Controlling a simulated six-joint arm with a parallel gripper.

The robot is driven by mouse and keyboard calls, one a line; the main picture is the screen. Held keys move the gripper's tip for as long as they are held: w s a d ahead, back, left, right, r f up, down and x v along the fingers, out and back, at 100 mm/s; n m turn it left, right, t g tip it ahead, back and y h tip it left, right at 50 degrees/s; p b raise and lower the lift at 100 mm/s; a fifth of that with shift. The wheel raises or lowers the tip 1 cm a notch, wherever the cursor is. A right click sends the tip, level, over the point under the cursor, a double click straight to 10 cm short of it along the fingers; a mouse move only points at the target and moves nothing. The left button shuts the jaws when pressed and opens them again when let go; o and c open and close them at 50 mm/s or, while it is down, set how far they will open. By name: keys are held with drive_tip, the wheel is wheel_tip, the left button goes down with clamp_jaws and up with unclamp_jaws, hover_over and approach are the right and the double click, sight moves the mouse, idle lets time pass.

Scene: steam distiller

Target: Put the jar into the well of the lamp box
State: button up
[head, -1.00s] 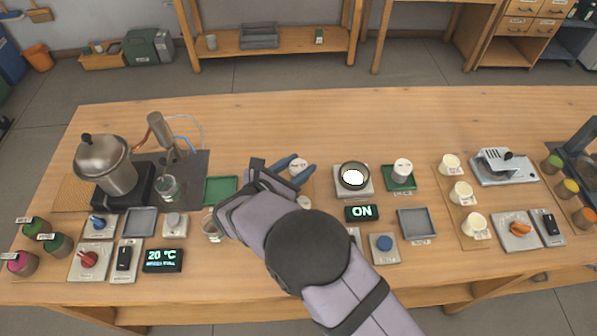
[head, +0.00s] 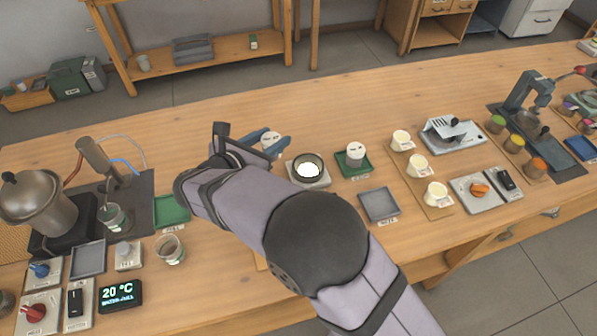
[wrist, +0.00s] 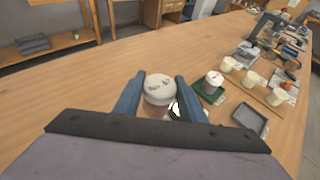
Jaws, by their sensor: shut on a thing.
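The jar (head: 270,140) has a white lid and is held between the blue fingers of my gripper (head: 272,148). In the wrist view the jar's lid (wrist: 158,89) shows between the two fingers (wrist: 157,97). The lamp box (head: 296,181) is a pale box with a dark-rimmed round well that glows white. It stands just right of and nearer than the held jar in the head view. In the wrist view a bright bit of it shows by the right finger. The jar's lower body is hidden by my gripper.
Another white-lidded jar (head: 355,153) stands on a green tray (head: 352,173) right of the lamp box. A grey tray (head: 379,205) and several cream cups (head: 419,167) lie farther right. A steel pot (head: 40,205) stands left. The table behind my gripper is clear.

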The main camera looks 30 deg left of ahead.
drive_tip(key=w+d+r+m+h+b, duration=0.25)
drive_tip(key=w+d, duration=0.25)
drive_tip(key=d, duration=0.3)
drive_tip(key=shift+m+g+h, duration=0.25)
drive_tip(key=shift+g+h, duration=0.05)
drive_tip(key=shift+h, duration=0.15)
drive_tip(key=shift+s+a+f+p, duration=0.1)
drive_tip(key=shift+f+p, duration=0.2)
drive_tip(key=shift+f, duration=2.1)
drive_tip(key=shift+s+a+f+p, duration=0.1)
drive_tip(key=shift+f+p, duration=0.2)
drive_tip(key=shift+f, duration=2.1)
drive_tip(key=shift+f, duration=0.15)
drive_tip(key=o, duration=1.1)
drive_tip(key=b+v, duration=0.1)
drive_tip(key=v, duration=1.1)
drive_tip(key=shift+b, duration=0.4)
